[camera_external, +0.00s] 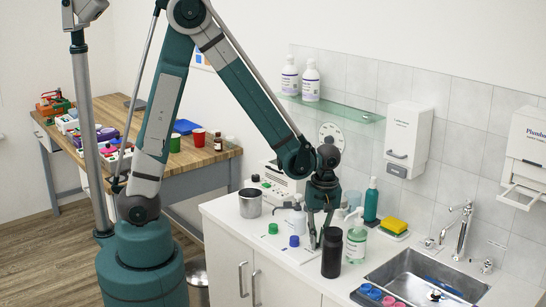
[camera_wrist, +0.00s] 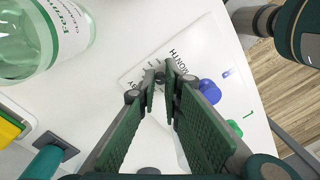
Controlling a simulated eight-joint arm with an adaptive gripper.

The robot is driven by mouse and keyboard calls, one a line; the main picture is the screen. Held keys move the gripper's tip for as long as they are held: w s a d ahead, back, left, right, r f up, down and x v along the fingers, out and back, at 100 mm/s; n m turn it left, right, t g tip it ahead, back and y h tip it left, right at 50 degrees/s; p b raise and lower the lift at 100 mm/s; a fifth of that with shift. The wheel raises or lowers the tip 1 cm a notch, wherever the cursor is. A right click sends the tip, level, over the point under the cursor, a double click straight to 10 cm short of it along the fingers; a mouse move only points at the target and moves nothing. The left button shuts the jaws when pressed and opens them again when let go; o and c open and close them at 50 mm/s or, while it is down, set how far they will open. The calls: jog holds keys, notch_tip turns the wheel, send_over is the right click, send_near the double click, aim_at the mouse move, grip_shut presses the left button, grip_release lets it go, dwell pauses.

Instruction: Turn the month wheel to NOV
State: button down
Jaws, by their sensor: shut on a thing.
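A white plate (camera_wrist: 185,72) lies on the counter, printed with the word MONTH and other small lettering I cannot read fully. It also shows in the external view (camera_external: 283,252). My gripper (camera_wrist: 160,82) points down at the plate, its fingertips close together beside the MONTH print. The tips are shut on a small part there, apparently the month wheel; the fingers mostly hide it. I cannot read which month is set. In the external view my gripper (camera_external: 317,240) stands at the plate's right end.
A black cylinder (camera_external: 331,252) and a clear green soap bottle (camera_external: 356,240) stand close right of my gripper. Blue (camera_external: 294,241) and green (camera_external: 273,229) caps lie to its left. A metal pot (camera_external: 250,203) stands farther left. The sink (camera_external: 425,278) is at the right.

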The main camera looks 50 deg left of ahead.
jog(key=m+b, duration=0.1)
jog(key=m, duration=0.5)
jog(key=shift+s+m+b, duration=0.1)
jog(key=shift+m+b, duration=0.2)
jog(key=m+b, duration=0.1)
jog(key=m, duration=0.5)
jog(key=shift+t, duration=0.4)
jog(key=m+b, duration=0.1)
jog(key=m, duration=0.5)
jog(key=shift+m, duration=0.3)
jog(key=m, duration=0.6)
jog(key=shift+s+t, duration=0.1)
jog(key=shift+t, duration=0.2)
jog(key=m, duration=0.6)
jog(key=shift+a+m+h+b, duration=0.1)
jog(key=shift+m+h+b, duration=0.2)
jog(key=shift+b, duration=0.1)
jog(key=m, duration=1.2)
jog(key=shift+m+h, duration=0.3)
jog(key=shift+m, duration=0.1)
jog(key=m+g, duration=0.1)
jog(key=m, duration=0.4)
jog(key=shift+b, duration=0.35)
jog(key=shift+m, duration=0.3)
